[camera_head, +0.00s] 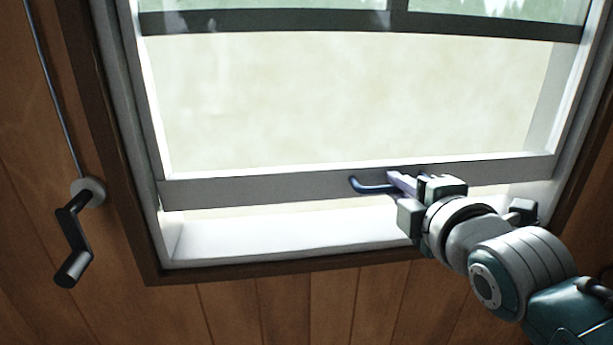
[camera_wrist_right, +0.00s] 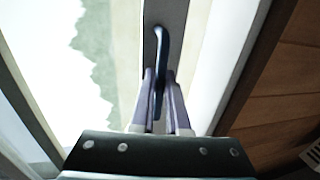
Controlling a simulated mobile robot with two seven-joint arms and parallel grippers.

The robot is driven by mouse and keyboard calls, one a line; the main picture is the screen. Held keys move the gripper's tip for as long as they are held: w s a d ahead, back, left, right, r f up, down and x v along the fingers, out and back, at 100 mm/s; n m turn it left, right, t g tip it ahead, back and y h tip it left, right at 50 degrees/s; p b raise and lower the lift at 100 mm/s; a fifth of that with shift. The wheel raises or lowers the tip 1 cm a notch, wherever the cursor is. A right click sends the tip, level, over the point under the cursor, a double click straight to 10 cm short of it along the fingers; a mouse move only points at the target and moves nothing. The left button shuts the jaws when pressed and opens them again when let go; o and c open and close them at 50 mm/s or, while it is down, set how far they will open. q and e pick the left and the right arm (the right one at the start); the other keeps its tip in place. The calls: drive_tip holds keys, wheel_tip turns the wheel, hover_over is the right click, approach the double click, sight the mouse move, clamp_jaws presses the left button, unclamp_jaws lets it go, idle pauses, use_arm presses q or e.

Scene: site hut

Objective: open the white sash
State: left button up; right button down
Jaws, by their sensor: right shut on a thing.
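The white sash (camera_head: 260,190) sits in the window frame, its bottom rail looking grey in the shade. A strip of pale light shows between this rail and the sill, so the sash stands a little raised. A blue handle (camera_head: 368,187) is fixed on the rail, right of its middle. My right gripper (camera_head: 398,185) is shut on the handle, its fingers on either side. In the right wrist view the gripper (camera_wrist_right: 160,85) closes around the handle (camera_wrist_right: 162,45), with the rail (camera_wrist_right: 178,12) behind. My left gripper is out of view.
The white sill (camera_head: 300,238) below the sash is bare. A dark wooden frame (camera_head: 118,190) surrounds the window. A black crank (camera_head: 72,235) with a rod hangs on the plank wall at the left. A dark bar (camera_head: 270,22) crosses the window above.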

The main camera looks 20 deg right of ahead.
wheel_tip(320, 180, up, 12)
drive_tip(key=p, duration=1)
drive_tip(key=shift+r, duration=0.25)
drive_tip(key=c, duration=1.2)
unclamp_jaws()
drive_tip(key=b, duration=0.2)
approach(396, 99)
drive_tip(key=f+v, duration=0.1)
drive_tip(key=v, duration=0.3)
drive_tip(key=shift+s+a+r, duration=0.1)
drive_tip(key=shift+s+r, duration=0.1)
drive_tip(key=shift+r, duration=0.35)
